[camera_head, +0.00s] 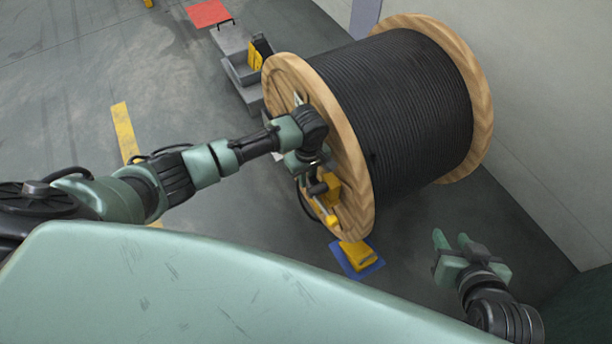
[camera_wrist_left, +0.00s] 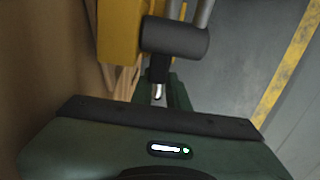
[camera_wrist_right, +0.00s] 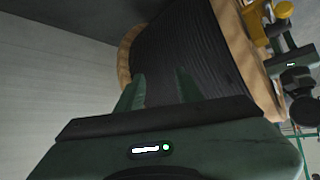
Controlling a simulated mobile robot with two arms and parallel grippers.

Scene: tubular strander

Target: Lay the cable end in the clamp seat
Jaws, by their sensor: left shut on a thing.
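A yellow clamp (camera_head: 333,192) is on the near wooden flange of a drum wound with black cable (camera_head: 410,110). It also shows in the left wrist view (camera_wrist_left: 118,30) and at the top of the right wrist view (camera_wrist_right: 257,22). My left gripper (camera_head: 312,172) is at the clamp, shut on the narrow stem of a dark cylinder (camera_wrist_left: 175,38) beside the yellow metal. I cannot tell whether this is a clamp handle or the cable end. A thin dark cable (camera_head: 303,203) loops below the gripper. The clamp seat is not clearly visible. My right gripper (camera_head: 451,240) is open and empty.
A yellow chock-like block (camera_head: 358,254) stands on a blue mat (camera_head: 373,267) below the drum. A grey stand (camera_head: 236,45) with a tray and a red panel (camera_head: 209,13) are behind. A wall bounds the right. The floor at left is clear.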

